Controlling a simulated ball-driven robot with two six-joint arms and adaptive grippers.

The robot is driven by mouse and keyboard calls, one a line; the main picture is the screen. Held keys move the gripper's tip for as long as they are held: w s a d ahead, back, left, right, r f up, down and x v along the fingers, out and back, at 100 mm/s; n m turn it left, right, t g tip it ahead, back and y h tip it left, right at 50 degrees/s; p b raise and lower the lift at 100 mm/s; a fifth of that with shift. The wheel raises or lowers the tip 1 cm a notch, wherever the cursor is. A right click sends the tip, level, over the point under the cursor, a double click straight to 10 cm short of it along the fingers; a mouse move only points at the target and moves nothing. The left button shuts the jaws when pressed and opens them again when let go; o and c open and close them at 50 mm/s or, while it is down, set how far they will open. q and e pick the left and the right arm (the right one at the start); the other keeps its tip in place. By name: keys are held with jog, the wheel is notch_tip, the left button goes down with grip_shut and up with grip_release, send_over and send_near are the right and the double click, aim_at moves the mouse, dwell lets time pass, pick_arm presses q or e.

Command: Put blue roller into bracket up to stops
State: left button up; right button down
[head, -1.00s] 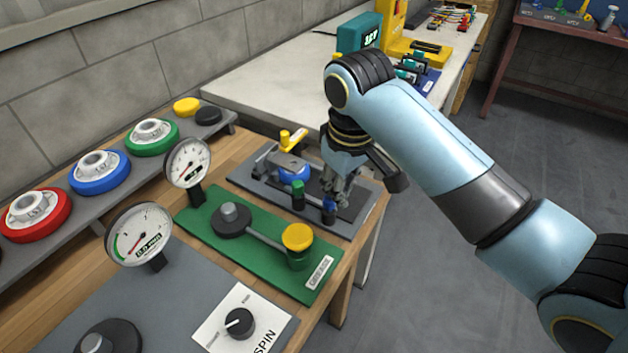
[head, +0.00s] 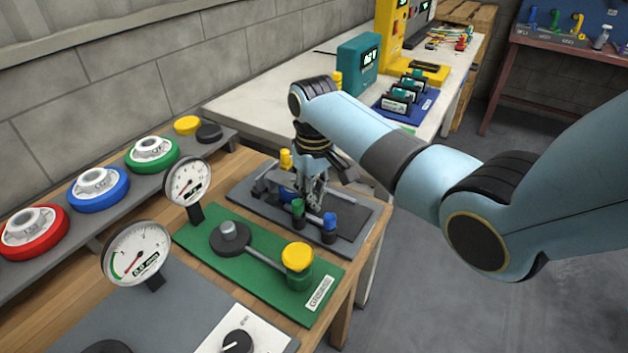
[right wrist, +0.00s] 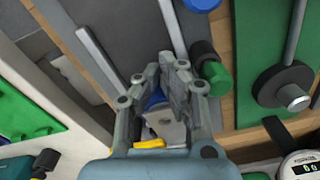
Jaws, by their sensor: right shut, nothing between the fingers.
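The bracket fixture is a dark grey plate (head: 352,226) with raised rails at the back of the wooden bench. A blue rounded part (head: 287,193), which looks like the blue roller, sits on it, mostly hidden behind my right gripper (head: 310,201). In the right wrist view a blue part with a grey body (right wrist: 156,99) shows behind the fingers; I cannot tell whether it touches the stops. My right gripper is shut and empty above the fixture, and its fingers also show in the right wrist view (right wrist: 175,62). My left gripper is not in view.
A green-topped post (head: 298,208) and a blue-topped post (head: 329,221) stand at the plate's near edge. A yellow knob (head: 286,158) stands behind. A green board (head: 205,234) with a yellow-capped post and two dial gauges lie nearer. Floor to the right is clear.

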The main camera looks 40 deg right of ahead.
jog(key=shift+f, duration=0.85)
jog(key=shift+w, duration=0.1)
jog(key=shift+w+r, duration=0.1)
jog(key=shift+w, duration=0.55)
jog(key=shift+r, duration=0.1)
